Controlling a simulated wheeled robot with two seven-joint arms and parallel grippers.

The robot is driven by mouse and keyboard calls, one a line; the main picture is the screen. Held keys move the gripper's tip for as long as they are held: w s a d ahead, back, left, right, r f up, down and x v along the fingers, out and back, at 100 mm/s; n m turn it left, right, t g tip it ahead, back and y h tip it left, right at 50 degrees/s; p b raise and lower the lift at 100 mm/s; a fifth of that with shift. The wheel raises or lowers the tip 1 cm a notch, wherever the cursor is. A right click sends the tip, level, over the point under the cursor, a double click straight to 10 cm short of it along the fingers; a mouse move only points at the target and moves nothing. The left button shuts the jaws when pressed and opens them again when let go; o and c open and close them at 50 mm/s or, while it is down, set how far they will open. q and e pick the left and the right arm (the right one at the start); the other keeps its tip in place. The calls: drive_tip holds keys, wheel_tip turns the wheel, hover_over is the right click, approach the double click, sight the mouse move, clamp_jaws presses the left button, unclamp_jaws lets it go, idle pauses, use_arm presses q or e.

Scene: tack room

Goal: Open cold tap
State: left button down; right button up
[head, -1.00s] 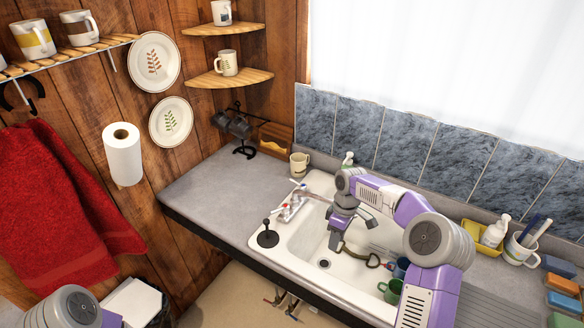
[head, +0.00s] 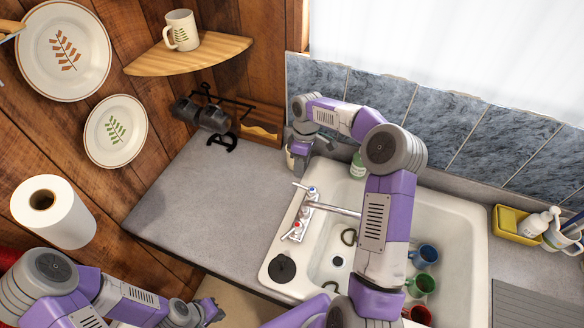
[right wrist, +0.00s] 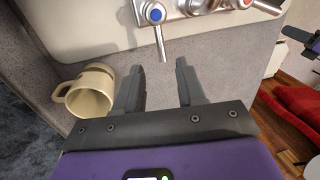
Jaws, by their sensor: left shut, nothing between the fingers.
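The cold tap with the blue cap (head: 312,191) stands at the back end of the faucet base on the sink's left rim. In the right wrist view, the blue-capped tap (right wrist: 155,14) has a metal lever pointing toward my gripper. My right gripper (right wrist: 158,66) is open, its two fingers apart and empty, with the lever's tip just ahead of the gap. In the head view, my right gripper (head: 300,160) is behind the tap, and its fingers are hard to make out. My left gripper (head: 212,311) is shut and empty, low in front of the counter.
The red-capped tap (head: 297,226) is at the near end of the faucet base. A beige mug (right wrist: 90,93) lies close left of my right fingers in the wrist view. Blue (head: 424,255), green (head: 421,285) and red (head: 417,314) mugs are in the sink. The left counter (head: 190,200) is clear.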

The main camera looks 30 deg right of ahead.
sight(300, 185)
drive_tip(key=f, duration=0.4)
drive_tip(key=s+a+f, duration=0.1)
drive_tip(key=f, duration=0.1)
drive_tip(key=shift+s+f+p, duration=0.1)
drive_tip(key=shift+f+p, duration=0.2)
clamp_jaws()
